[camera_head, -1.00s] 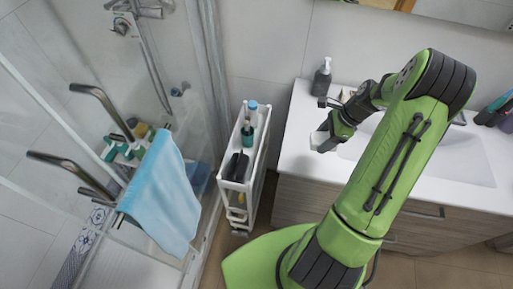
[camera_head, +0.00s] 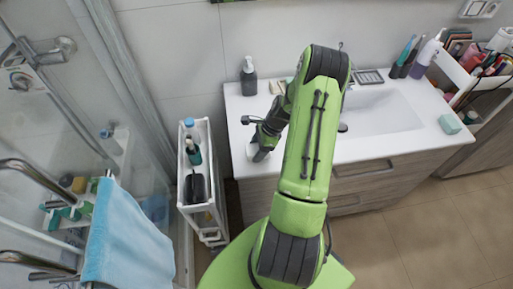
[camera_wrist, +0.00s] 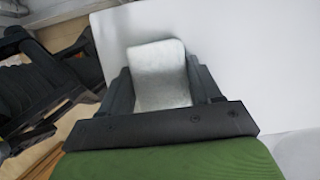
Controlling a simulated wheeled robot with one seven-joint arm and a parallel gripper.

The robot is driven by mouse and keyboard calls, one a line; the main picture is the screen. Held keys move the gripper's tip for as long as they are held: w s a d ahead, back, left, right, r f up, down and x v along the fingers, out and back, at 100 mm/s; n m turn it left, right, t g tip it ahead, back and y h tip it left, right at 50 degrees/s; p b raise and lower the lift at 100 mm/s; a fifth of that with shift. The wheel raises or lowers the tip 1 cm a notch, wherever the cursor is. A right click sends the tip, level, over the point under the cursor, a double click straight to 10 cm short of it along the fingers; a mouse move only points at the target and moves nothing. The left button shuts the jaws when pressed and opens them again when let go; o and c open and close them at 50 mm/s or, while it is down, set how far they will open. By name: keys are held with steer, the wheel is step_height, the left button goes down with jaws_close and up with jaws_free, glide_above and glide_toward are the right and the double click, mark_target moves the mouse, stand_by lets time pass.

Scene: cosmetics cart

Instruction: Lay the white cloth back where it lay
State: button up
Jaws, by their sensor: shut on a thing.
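The white cloth (camera_wrist: 160,72) is a small pale folded piece between the two fingers of my gripper (camera_wrist: 163,88) in the wrist view. The fingers are shut on it. In the head view my gripper (camera_head: 262,143) is near the left front edge of the washbasin counter, pointing down. A bit of the cloth (camera_head: 252,151) shows at its left side. I cannot tell whether the cloth touches the counter.
The white counter (camera_head: 240,110) carries a dark pump bottle (camera_head: 249,76) and a basin (camera_head: 385,115). A narrow white cart (camera_head: 184,205) with bottles stands left of it. A blue towel (camera_head: 125,240) hangs farther left. Crowded shelves (camera_head: 485,85) stand at right.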

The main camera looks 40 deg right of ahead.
steer(key=shift+f, duration=0.1)
steer(key=o, duration=0.9)
steer(key=shift+o, duration=0.2)
